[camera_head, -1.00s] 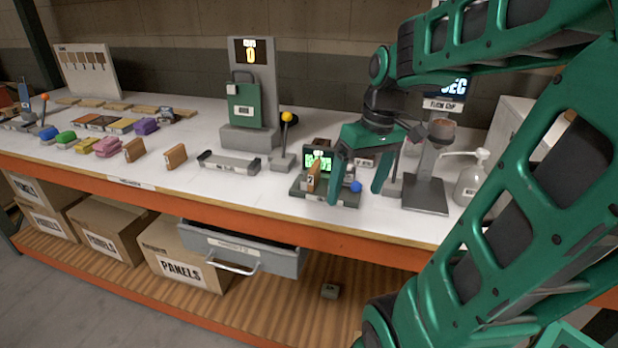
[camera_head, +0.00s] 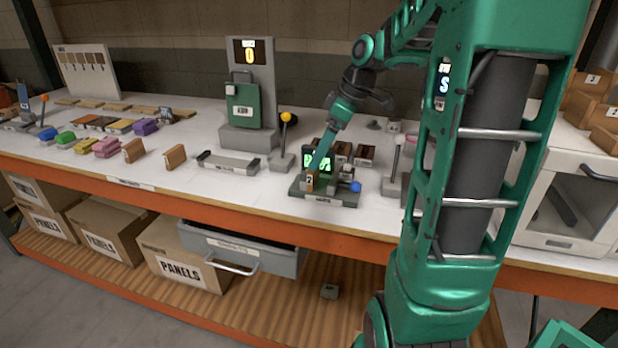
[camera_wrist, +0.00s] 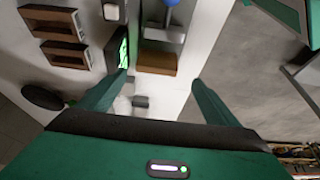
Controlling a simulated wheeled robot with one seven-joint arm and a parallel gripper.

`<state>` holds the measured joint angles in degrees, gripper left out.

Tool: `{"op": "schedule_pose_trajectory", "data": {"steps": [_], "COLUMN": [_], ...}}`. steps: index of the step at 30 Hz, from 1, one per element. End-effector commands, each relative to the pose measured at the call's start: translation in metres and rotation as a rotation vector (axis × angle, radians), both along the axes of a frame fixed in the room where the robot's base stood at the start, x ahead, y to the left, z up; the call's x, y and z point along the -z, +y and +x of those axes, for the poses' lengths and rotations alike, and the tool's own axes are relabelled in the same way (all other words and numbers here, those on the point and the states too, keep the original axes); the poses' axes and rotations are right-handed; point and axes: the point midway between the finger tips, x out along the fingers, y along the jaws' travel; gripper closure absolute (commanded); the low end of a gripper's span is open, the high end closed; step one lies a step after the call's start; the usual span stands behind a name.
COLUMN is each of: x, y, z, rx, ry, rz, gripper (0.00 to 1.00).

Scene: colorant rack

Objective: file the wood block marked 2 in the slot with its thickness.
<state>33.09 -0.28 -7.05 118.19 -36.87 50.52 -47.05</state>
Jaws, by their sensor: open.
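The wood block marked 2 (camera_head: 310,182) stands upright on the front of a grey gauge (camera_head: 333,198) with a green lit screen and a blue knob. In the wrist view the block (camera_wrist: 157,63) shows as a brown piece ahead of my fingertips, roughly between them. My gripper (camera_head: 319,166) is at the block in the head view and hides part of it. In the wrist view my gripper (camera_wrist: 161,82) is open, with nothing held between its fingers. Small wooden slot boxes (camera_head: 364,155) with dark openings stand behind the gauge; they also show in the wrist view (camera_wrist: 65,53).
Levers with an orange knob (camera_head: 286,117) and a white knob (camera_head: 399,139) stand either side of the gauge. Other wood blocks (camera_head: 175,157) stand to the left. A grey drawer (camera_head: 240,246) hangs open below the bench front. A white cabinet (camera_head: 565,185) is at right.

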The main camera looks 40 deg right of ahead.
Motion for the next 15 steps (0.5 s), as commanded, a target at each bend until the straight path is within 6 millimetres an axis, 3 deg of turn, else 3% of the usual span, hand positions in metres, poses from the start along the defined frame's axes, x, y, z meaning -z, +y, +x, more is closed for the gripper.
{"op": "schedule_pose_trajectory", "data": {"steps": [9, 15], "x": [0.037, 0.048], "y": [0.004, 0.007], "z": [0.015, 0.019], "rx": [0.000, 0.000], "ry": [0.003, 0.001], "rz": [0.002, 0.001], "gripper": [0.16, 0.16]}}
